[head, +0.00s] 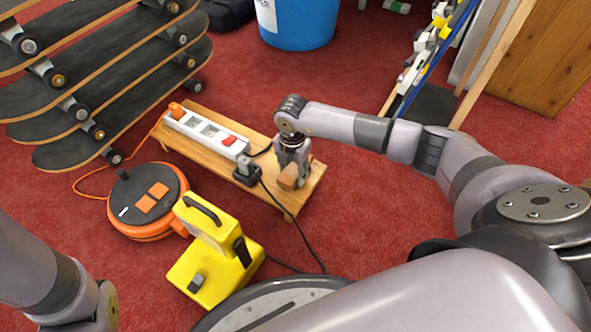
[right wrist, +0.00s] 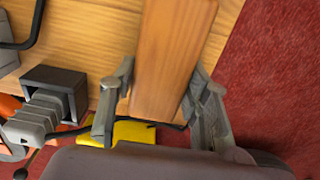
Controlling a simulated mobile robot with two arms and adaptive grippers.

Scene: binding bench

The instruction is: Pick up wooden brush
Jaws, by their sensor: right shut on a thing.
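The wooden brush (head: 289,177) is a brown wooden block shape at the right part of the low wooden bench (head: 312,184). My right gripper (head: 291,168) comes down on it from above and is shut on it. In the right wrist view the brush (right wrist: 172,55) lies between the two fingers of the right gripper (right wrist: 160,100), one on each side. Its bristles are not visible, and I cannot tell whether it touches the bench. My left arm shows at the lower left of the head view, but its fingers are not in view.
A white power strip (head: 205,133) and a black plug (head: 246,171) with cables are on the bench. A yellow work lamp (head: 215,262) and an orange cable reel (head: 148,200) stand in front. Skateboards (head: 100,75) are at left, a blue bucket (head: 298,25) behind. Red carpet is clear right of the bench.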

